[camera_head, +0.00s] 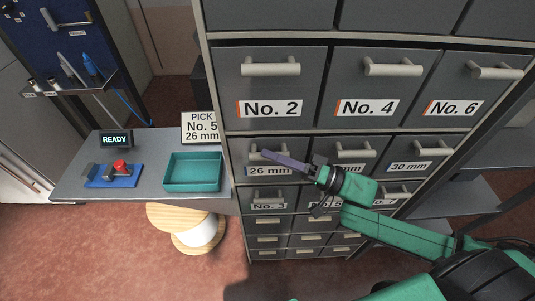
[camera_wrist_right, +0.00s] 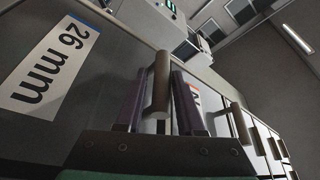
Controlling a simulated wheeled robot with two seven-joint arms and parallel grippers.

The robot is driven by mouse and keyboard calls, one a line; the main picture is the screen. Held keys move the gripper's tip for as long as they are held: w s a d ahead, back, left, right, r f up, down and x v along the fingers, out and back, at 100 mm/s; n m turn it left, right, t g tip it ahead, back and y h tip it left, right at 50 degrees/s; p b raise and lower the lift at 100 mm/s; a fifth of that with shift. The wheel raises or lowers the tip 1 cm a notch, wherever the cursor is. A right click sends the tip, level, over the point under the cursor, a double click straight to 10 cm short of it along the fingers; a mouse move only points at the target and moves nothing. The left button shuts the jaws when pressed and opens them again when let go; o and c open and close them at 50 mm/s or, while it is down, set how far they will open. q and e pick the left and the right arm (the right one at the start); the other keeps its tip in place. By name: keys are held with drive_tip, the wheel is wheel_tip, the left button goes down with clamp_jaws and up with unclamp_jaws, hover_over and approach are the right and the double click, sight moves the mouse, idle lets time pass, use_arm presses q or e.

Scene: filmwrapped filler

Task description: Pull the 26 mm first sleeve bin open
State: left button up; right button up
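The 26 mm bin (camera_head: 247,160) is a grey drawer in the cabinet, left column, below No. 2. Its front looks flush with its neighbours. Its label also shows in the right wrist view (camera_wrist_right: 52,62). My right gripper (camera_head: 268,155) reaches it from the right, its purple fingers across the bin's handle. In the right wrist view the handle (camera_wrist_right: 158,82) stands between the two fingers, which sit close on both sides of it; the gripper looks shut on it. The fingers hide part of the bin front in the head view. My left gripper is not in view.
Bins No. 2 (camera_head: 270,82), No. 4 and No. 6 are above; a 30 mm bin (camera_head: 409,167) is to the right. Left is a table with a teal tray (camera_head: 193,185), a PICK No. 5 26 mm sign (camera_head: 201,128), a READY display (camera_head: 115,139) and a red button (camera_head: 120,166).

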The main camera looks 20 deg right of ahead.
drive_tip(key=shift+w+a+r, duration=0.2)
drive_tip(key=shift+a+r, duration=0.1)
drive_tip(key=shift+a, duration=0.1)
drive_tip(key=shift+f, duration=0.1)
clamp_jaws()
idle(1.1)
